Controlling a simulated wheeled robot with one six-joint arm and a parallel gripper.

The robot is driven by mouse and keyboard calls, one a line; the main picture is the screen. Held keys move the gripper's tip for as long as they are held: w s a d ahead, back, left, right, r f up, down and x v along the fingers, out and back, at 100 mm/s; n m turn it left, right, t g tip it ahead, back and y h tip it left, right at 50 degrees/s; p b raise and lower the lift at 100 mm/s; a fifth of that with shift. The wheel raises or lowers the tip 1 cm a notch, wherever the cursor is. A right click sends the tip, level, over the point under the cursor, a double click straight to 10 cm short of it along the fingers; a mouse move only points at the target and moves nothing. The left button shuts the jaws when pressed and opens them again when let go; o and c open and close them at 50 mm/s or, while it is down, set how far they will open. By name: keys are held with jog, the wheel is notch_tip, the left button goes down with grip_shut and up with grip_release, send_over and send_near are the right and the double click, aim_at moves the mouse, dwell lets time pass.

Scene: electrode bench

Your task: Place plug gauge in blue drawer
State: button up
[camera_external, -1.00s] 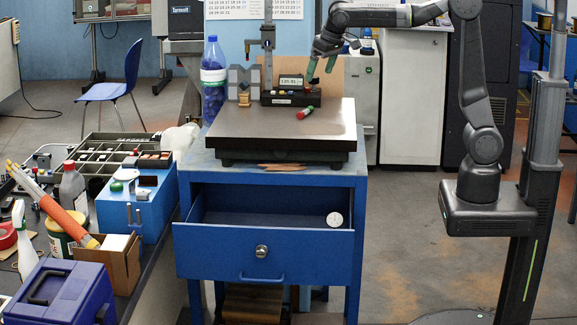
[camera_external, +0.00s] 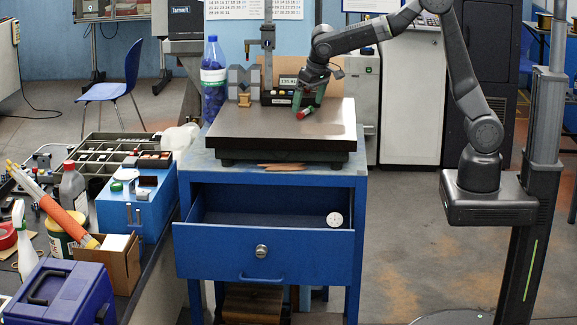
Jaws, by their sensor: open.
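The plug gauge (camera_external: 304,113), a short rod with a green part and a red end, lies on the dark surface plate (camera_external: 262,128) on top of the blue cabinet. My gripper (camera_external: 308,106) is open and low over the plate, with its green fingers at the plug gauge. I cannot tell whether the fingers touch it. The blue drawer (camera_external: 225,243) is pulled out below the plate. A round white dial (camera_external: 334,219) lies inside it at the right; the rest of its visible floor looks bare.
A height gauge stand (camera_external: 267,50), a grey V-block (camera_external: 244,80) and a digital readout box (camera_external: 275,95) stand along the plate's back edge. A blue bottle (camera_external: 213,80) is behind at left. The left bench holds a blue box (camera_external: 140,215). The plate's front is clear.

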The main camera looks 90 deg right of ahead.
jog(key=shift+x, duration=1.1)
jog(key=shift+r, duration=0.1)
jog(key=c, duration=1.2)
